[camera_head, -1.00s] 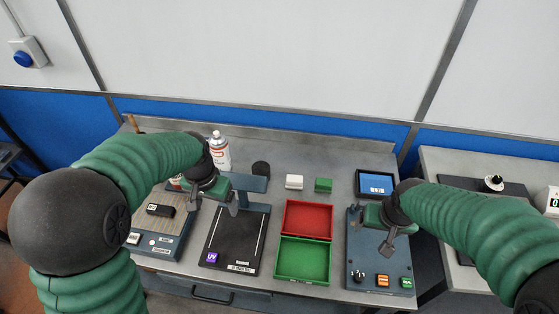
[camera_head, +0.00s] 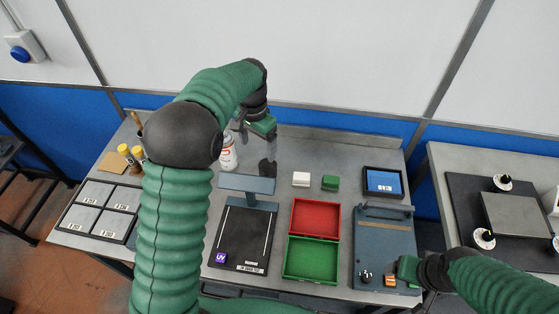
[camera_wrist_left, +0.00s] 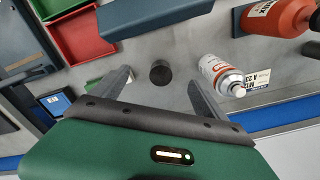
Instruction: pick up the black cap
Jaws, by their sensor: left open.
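The black cap (camera_head: 268,168) is a short dark cylinder on the bench, behind the dark stand and right of the spray can. In the left wrist view the cap (camera_wrist_left: 160,72) lies between the two spread fingers, with a gap on each side. My left gripper (camera_head: 257,145) is open and empty, above and close to the cap; it also shows in the left wrist view (camera_wrist_left: 160,78).
A white and red spray can (camera_head: 228,155) stands close left of the cap. The blue-grey stand (camera_head: 246,184) is in front. A white block (camera_head: 301,179), a green block (camera_head: 330,183), a red tray (camera_head: 315,219) and a green tray (camera_head: 310,260) lie to the right.

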